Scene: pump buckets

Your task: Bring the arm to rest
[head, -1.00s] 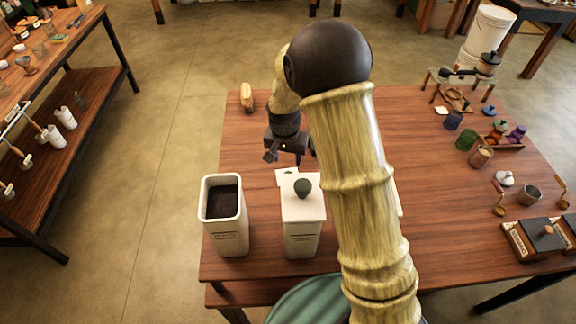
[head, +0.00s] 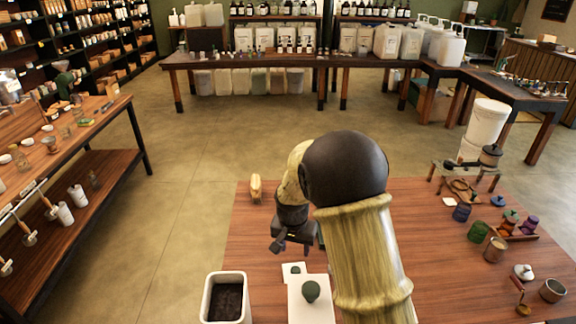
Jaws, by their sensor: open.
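My gripper (head: 291,246) is at the end of my bent arm, pointing down above the wooden table (head: 350,260). Its dark jaws are open and I see nothing between them. My arm's pale ribbed link and dark joint cover part of the table to the right of the gripper.
An open white bucket (head: 226,300) with dark contents stands at the front left. Shelving stands at the left.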

